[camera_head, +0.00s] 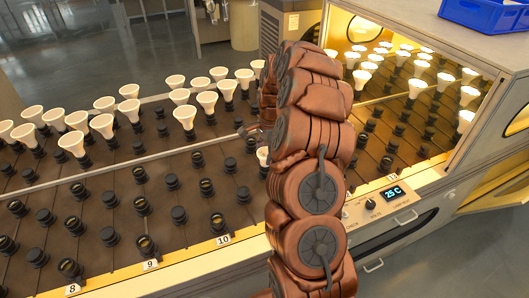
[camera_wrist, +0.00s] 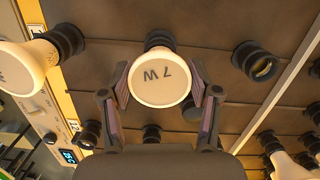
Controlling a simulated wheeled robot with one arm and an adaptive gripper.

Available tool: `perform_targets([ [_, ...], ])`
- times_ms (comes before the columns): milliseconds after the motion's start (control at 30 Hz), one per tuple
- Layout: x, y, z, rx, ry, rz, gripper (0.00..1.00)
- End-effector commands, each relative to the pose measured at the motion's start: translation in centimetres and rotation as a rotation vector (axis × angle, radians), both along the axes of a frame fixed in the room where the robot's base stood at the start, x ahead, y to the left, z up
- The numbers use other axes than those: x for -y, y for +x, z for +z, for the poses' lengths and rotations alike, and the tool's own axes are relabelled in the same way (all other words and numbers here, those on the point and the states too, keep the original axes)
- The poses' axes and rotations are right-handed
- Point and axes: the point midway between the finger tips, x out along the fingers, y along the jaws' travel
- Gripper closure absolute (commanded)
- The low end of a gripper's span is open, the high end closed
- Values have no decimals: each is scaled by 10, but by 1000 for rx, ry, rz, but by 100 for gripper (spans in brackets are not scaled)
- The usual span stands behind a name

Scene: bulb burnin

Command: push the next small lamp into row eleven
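A small lamp (camera_wrist: 160,82) with a cream face marked 7 W lies between the two fingers of my gripper (camera_wrist: 160,90) in the wrist view. The fingers are spread to either side of its rim, very close; I cannot tell whether they touch it. A black collar (camera_wrist: 160,40) shows behind the lamp; whether it is seated in a socket is unclear. In the head view my arm hides most of my gripper, and a pale lamp part (camera_head: 262,155) shows at the arm's left edge.
Several lamps stand in the far rows (camera_head: 103,125) and inside the lit chamber (camera_head: 417,88). Empty black sockets (camera_head: 207,187) fill the near rows. Another lamp (camera_wrist: 26,66) stands left in the wrist view. A blue crate (camera_head: 485,12) sits on top; the 25 C control panel (camera_head: 380,203) is in front.

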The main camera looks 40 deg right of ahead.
Motion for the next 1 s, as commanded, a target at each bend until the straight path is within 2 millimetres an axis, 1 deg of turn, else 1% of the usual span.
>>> perform_targets([
  [33, 0, 0, 1, 1, 0, 0, 31],
  [200, 0, 0, 1, 1, 0, 0, 14],
  [233, 0, 0, 1, 1, 0, 0, 11],
  [500, 0, 0, 1, 1, 0, 0, 11],
  [633, 1, 1, 5, 2, -1, 0, 11],
  [767, 3, 1, 20, 3, -2, 0, 11],
  [1000, 8, 0, 65, 4, -1, 0, 11],
])
